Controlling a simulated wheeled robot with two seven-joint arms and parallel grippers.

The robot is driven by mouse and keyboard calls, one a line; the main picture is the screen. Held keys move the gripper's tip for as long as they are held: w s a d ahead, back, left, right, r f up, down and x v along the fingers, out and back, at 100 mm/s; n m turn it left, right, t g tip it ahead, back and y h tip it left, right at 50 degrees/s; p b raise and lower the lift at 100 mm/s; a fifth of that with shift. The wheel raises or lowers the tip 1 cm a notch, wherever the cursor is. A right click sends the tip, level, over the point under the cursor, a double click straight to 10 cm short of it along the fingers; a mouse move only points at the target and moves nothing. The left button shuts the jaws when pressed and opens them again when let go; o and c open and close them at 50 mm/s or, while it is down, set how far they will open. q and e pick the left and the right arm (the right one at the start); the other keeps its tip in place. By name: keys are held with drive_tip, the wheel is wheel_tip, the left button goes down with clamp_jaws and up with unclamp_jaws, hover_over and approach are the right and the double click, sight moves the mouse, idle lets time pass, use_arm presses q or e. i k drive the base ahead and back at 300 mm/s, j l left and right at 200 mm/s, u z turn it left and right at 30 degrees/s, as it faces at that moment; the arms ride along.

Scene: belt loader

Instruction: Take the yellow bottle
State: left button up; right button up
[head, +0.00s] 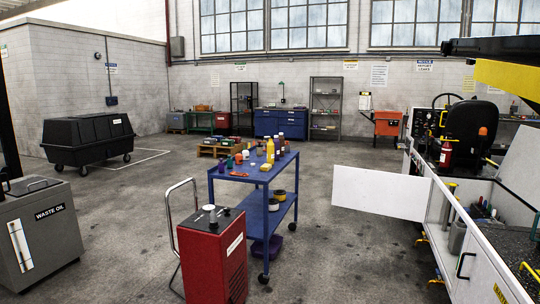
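The yellow bottle (270,151) stands upright on the top shelf of the blue cart (231,178), near the middle of the view. Other bottles and small items stand close around it on the same shelf. A small yellow item (266,167) lies in front of it, nearer to me. Neither of my grippers shows in the head view.
A red machine with a metal handle (212,255) stands in front of the cart. A grey waste oil tank (40,240) is at left. The belt loader with its white open panel (382,192) is at right. Open floor lies left of the cart.

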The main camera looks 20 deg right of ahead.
sight(270, 145)
drive_tip(key=i+l+z, duration=0.35)
drive_tip(key=i, duration=0.2)
drive_tip(key=i+l+z, duration=0.3)
drive_tip(key=i, duration=0.8)
drive_tip(key=i+z, duration=0.3)
drive_tip(key=i, duration=0.8)
